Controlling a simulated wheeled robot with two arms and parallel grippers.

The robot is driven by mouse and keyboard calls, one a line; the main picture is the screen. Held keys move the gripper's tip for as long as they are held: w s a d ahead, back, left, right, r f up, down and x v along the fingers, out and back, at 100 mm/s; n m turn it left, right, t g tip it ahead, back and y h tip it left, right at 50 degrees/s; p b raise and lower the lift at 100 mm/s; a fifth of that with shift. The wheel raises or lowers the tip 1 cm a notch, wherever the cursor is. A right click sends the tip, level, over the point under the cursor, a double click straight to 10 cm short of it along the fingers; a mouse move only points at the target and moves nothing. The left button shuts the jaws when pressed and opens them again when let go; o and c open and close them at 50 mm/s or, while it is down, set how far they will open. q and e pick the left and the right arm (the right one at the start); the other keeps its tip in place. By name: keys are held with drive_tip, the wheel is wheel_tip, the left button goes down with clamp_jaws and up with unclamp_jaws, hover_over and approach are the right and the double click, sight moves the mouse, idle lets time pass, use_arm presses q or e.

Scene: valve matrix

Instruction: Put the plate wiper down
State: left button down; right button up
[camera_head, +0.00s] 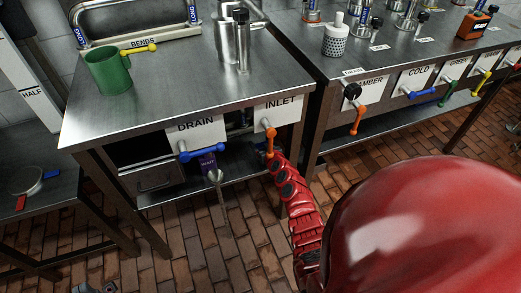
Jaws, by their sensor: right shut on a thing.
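I cannot make out a plate wiper for certain. My right arm comes in as a red segmented limb, with the right gripper (272,159) at its upper end. It is shut on the lower end of the orange INLET handle (268,131), which hangs down below its label. A grey metal part at the bottom left edge looks like my left gripper (96,288); it is cut off by the frame, and its jaws and anything in them are hidden.
A steel bench (165,95) bears a green mug (108,72) and a steel cylinder. The blue DRAIN handle (200,154) sticks out at its front.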

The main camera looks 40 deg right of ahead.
sight(261, 147)
drive_tip(key=shift+w+f+b, duration=0.15)
drive_tip(key=shift+f+b, duration=0.65)
drive_tip(key=shift+f, duration=0.2)
drive_tip(key=shift+w+f+b, duration=0.1)
drive_tip(key=shift+f+b, duration=0.65)
drive_tip(key=shift+f, duration=0.2)
drive_tip(key=o, duration=1.3)
drive_tip(key=shift+r, duration=0.1)
drive_tip(key=shift+r+p, duration=0.25)
drive_tip(key=shift+p, duration=0.1)
drive_tip(key=p+v, duration=0.6)
drive_tip(key=v, duration=0.6)
drive_tip(key=shift+f, duration=0.2)
